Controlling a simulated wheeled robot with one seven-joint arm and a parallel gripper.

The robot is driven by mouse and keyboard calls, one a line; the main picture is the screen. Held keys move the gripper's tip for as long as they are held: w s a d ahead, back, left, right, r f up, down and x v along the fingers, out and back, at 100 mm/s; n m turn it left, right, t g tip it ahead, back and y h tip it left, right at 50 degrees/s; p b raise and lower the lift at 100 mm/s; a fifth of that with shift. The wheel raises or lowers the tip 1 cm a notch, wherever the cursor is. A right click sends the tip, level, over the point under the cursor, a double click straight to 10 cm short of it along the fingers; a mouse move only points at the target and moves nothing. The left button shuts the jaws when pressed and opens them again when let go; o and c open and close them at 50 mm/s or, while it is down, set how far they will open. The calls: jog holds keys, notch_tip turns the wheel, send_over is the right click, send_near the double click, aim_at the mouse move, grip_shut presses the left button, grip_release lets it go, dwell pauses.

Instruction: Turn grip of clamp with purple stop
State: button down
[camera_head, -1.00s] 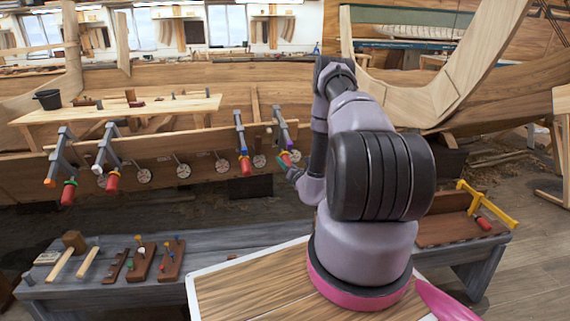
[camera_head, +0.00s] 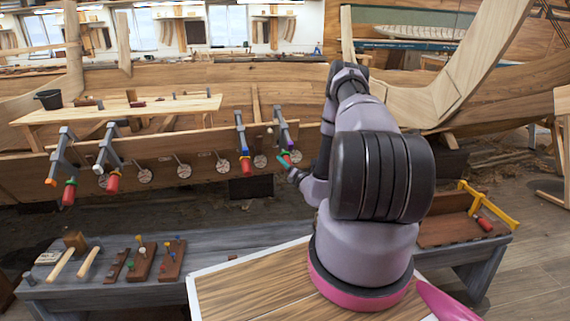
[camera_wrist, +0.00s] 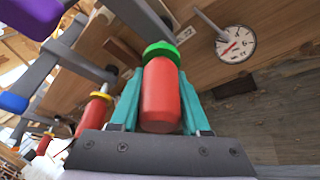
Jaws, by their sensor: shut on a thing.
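The clamp with the purple stop (camera_wrist: 32,14) is the rightmost of the clamps on the hull plank. In the head view its grey bar (camera_head: 281,128) stands just left of my arm. Its red grip (camera_wrist: 160,98), with a green collar (camera_wrist: 162,50), fills the middle of the wrist view. My gripper (camera_wrist: 160,108) has its teal fingers on both sides of the grip and is shut on it. In the head view my gripper (camera_head: 287,160) is small and largely covers the grip.
A neighbouring clamp with a blue stop (camera_wrist: 12,102) and a red grip (camera_wrist: 92,113) hangs close on the left. A round dial (camera_wrist: 236,45) is on the plank to the right. A grey bench (camera_head: 215,262) with mallets and pegged blocks runs below.

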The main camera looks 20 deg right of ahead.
jog(key=shift+c, duration=1.8)
grip_release()
jog(key=s+d+f, duration=0.1)
jog(key=s, duration=0.9)
jog(key=shift+s, duration=0.4)
jog(key=shift+d, duration=0.1)
